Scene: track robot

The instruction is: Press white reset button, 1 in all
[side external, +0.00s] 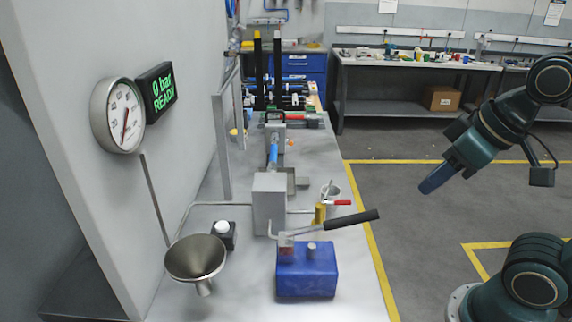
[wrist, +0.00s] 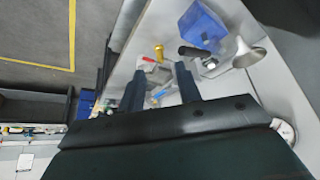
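The white reset button (side external: 222,227) sits on a small black box on the bench, just right of and behind the metal funnel (side external: 196,258) in the side view. A small white spot (wrist: 211,64) beside the funnel in the wrist view appears to be the same button. My gripper (side external: 432,186) is in the air off the bench's right side, far from the button. The wrist view shows its two fingers (wrist: 160,84) apart with nothing held between them.
A blue pump box (side external: 307,273) with a black-handled lever (side external: 350,220) stands right of the button. A grey block (side external: 269,203) and yellow valve with red handle (side external: 337,202) stand behind. The wall gauge (side external: 119,116) and display (side external: 158,91) reading "0 bar READY" are left.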

